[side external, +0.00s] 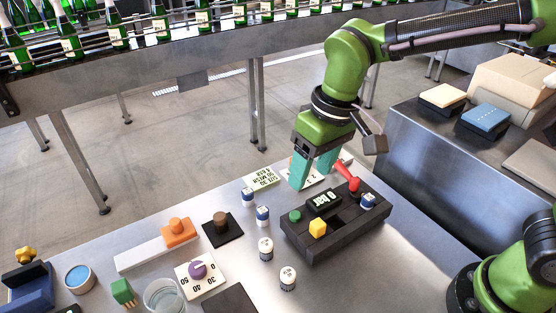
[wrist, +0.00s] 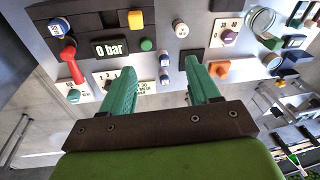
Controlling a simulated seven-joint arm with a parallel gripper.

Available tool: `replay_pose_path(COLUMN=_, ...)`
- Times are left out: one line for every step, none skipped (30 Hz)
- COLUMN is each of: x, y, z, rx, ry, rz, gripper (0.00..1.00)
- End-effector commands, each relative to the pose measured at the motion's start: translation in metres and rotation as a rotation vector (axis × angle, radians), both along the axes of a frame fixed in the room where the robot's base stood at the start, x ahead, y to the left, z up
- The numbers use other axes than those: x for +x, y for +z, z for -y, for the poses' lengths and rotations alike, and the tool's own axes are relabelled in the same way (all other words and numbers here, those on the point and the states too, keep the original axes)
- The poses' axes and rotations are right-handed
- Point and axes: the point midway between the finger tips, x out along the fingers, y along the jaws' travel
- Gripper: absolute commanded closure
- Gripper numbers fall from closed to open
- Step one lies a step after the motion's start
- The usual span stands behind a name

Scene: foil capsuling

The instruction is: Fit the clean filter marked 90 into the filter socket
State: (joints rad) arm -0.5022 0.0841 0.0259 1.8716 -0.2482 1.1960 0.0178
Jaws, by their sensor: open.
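My gripper (side external: 312,180) is open and empty, with teal fingers, above the table behind the dark block. Two blue-and-white filters (side external: 249,196) (side external: 262,215) stand left of the dark block (side external: 345,240). Two mostly white cylinders (side external: 266,248) (side external: 288,278) stand in front of them. In the wrist view the blue-and-white pair (wrist: 164,59) (wrist: 164,77) shows between my fingers, with a white cylinder (wrist: 180,28) beyond. Another blue-and-white cylinder (side external: 368,200) sits on the block's right end. I cannot read which is marked 90, nor tell the filter socket clearly.
The block carries a "0 bar" display (side external: 323,199), red lever (side external: 347,175), green button (side external: 295,216) and yellow knob (side external: 318,228). A purple dial (side external: 197,270), orange-handled piece (side external: 179,231), glass (side external: 165,297) and mesh card (side external: 262,178) occupy the table's left and back.

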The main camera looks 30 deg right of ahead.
Motion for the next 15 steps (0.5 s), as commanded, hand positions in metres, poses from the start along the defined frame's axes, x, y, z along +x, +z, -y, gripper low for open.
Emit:
replay_pose_path(x=0.006, y=-0.009, z=-0.023, rx=-0.031, ry=0.04, rz=-0.032, gripper=0.39)
replay_pose_path(x=0.009, y=-0.013, z=-0.033, rx=-0.049, ry=0.056, rz=-0.045, gripper=0.39)
replay_pose_path(x=0.012, y=-0.018, z=-0.046, rx=-0.071, ry=0.074, rz=-0.062, gripper=0.39)
replay_pose_path(x=0.015, y=-0.02, z=-0.055, rx=-0.086, ry=0.084, rz=-0.074, gripper=0.39)
replay_pose_path(x=0.017, y=-0.023, z=-0.063, rx=-0.101, ry=0.091, rz=-0.082, gripper=0.39)
replay_pose_path(x=0.02, y=-0.025, z=-0.071, rx=-0.119, ry=0.096, rz=-0.091, gripper=0.39)
replay_pose_path(x=0.022, y=-0.024, z=-0.076, rx=-0.127, ry=0.095, rz=-0.095, gripper=0.39)
replay_pose_path(x=0.025, y=-0.023, z=-0.079, rx=-0.135, ry=0.092, rz=-0.097, gripper=0.39)
replay_pose_path(x=0.029, y=-0.019, z=-0.08, rx=-0.14, ry=0.081, rz=-0.096, gripper=0.39)
replay_pose_path(x=0.031, y=-0.015, z=-0.08, rx=-0.14, ry=0.073, rz=-0.092, gripper=0.39)
replay_pose_path(x=0.032, y=-0.01, z=-0.08, rx=-0.141, ry=0.066, rz=-0.091, gripper=0.39)
replay_pose_path(x=0.031, y=-0.009, z=-0.079, rx=-0.145, ry=0.059, rz=-0.093, gripper=0.39)
replay_pose_path(x=0.03, y=-0.011, z=-0.078, rx=-0.15, ry=0.056, rz=-0.101, gripper=0.39)
replay_pose_path(x=0.029, y=-0.015, z=-0.077, rx=-0.152, ry=0.054, rz=-0.107, gripper=0.39)
replay_pose_path(x=0.028, y=-0.02, z=-0.077, rx=-0.153, ry=0.052, rz=-0.11, gripper=0.39)
